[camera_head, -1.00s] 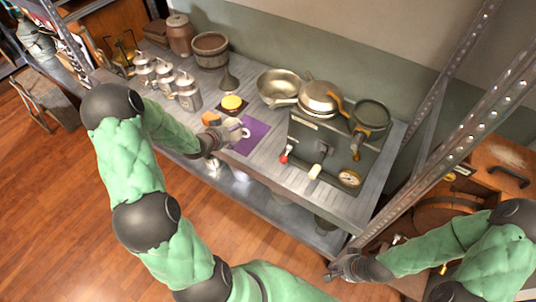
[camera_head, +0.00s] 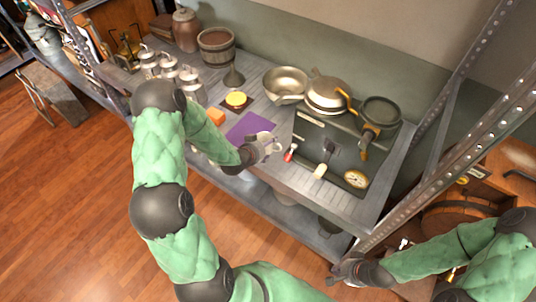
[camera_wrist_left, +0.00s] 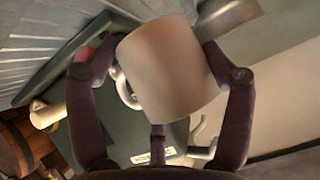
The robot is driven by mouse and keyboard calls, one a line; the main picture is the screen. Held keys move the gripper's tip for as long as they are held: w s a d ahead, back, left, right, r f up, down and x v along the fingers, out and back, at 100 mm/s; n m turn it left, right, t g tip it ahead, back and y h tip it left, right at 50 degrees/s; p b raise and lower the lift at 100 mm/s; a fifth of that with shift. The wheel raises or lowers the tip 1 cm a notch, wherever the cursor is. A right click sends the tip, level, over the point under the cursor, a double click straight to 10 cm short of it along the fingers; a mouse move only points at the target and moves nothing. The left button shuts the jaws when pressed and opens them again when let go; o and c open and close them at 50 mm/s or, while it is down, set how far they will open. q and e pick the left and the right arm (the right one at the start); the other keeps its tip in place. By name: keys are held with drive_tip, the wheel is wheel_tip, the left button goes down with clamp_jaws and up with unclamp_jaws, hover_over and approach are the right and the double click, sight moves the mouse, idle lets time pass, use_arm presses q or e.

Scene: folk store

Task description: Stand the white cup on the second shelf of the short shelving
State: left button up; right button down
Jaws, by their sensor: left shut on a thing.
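The white cup (camera_wrist_left: 168,72) fills the middle of the left wrist view, between the two dark fingers of my left gripper (camera_wrist_left: 158,82). My left gripper (camera_head: 268,148) is shut on the cup (camera_head: 265,142). In the head view it holds the cup over the front of the grey metal shelving, left of the stove; the fingers partly hide it. The shelving's top (camera_head: 350,207) and a lower shelf (camera_head: 265,207) both show. My right gripper (camera_head: 338,275) is at the lower right; its fingers are too small to read.
A metal upright (camera_head: 430,200) stands at right. The lower shelf's left part looks clear.

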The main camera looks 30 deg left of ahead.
sight(268, 153)
use_arm(q)
drive_tip(key=shift+d+f, duration=0.3)
drive_tip(key=f, duration=0.1)
drive_tip(key=f+b, duration=0.1)
drive_tip(key=f, duration=0.1)
drive_tip(key=shift+w+d+f, duration=0.1)
drive_tip(key=shift+d+f, duration=0.1)
drive_tip(key=shift+d, duration=0.1)
drive_tip(key=shift+f, duration=0.2)
drive_tip(key=shift+f+b, duration=0.1)
drive_tip(key=shift+b, duration=0.25)
drive_tip(key=o, duration=1.4)
drive_tip(key=shift+o, duration=0.6)
